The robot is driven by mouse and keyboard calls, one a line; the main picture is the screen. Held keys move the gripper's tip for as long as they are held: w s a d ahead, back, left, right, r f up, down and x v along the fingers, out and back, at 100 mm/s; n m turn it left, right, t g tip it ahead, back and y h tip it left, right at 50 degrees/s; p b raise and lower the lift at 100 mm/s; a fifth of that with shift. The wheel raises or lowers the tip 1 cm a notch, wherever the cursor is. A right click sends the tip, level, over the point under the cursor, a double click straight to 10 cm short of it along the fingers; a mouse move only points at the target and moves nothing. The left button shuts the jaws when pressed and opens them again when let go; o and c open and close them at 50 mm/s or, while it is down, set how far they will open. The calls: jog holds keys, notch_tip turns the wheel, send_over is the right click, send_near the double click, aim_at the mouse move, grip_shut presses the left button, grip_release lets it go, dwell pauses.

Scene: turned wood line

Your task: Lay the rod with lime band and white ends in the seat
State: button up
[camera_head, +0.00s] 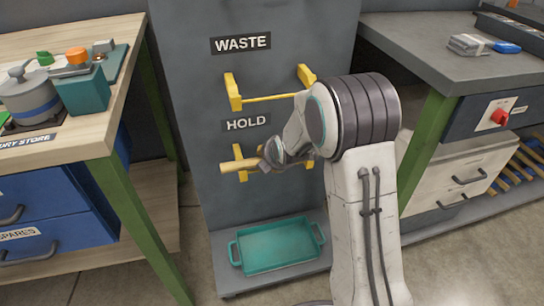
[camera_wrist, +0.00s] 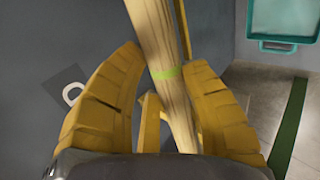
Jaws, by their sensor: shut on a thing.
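My gripper (camera_head: 273,154) is at the HOLD rack, its far side hidden by my arm. In the wrist view its two yellow fingers (camera_wrist: 163,62) are shut on a pale wooden rod (camera_wrist: 153,35). A lime band shows on the rod between the fingertips. The rod's ends are out of the wrist view, so I cannot see white on them. In the head view one end of the rod (camera_head: 240,164) sticks out left of my gripper, by the left yellow bracket (camera_head: 238,152) under the HOLD sign. I cannot tell whether the rod touches the bracket.
Above is the WASTE rack (camera_head: 234,92) with yellow brackets and a bar. A teal tray (camera_head: 275,262) lies on the ledge below. A workbench with a pot (camera_head: 28,97) stands left, and a grey bench (camera_head: 425,50) stands right. The tray looks empty.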

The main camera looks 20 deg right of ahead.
jog(key=o, duration=1.2)
jog(key=shift+r, duration=0.15)
jog(key=shift+r+p, duration=0.2)
jog(key=shift+p, duration=0.3)
jog(key=p+v, duration=0.3)
jog(key=v, duration=0.8)
jog(key=shift+s+r, duration=0.2)
jog(key=shift+s, duration=0.2)
jog(key=shift+r, duration=0.1)
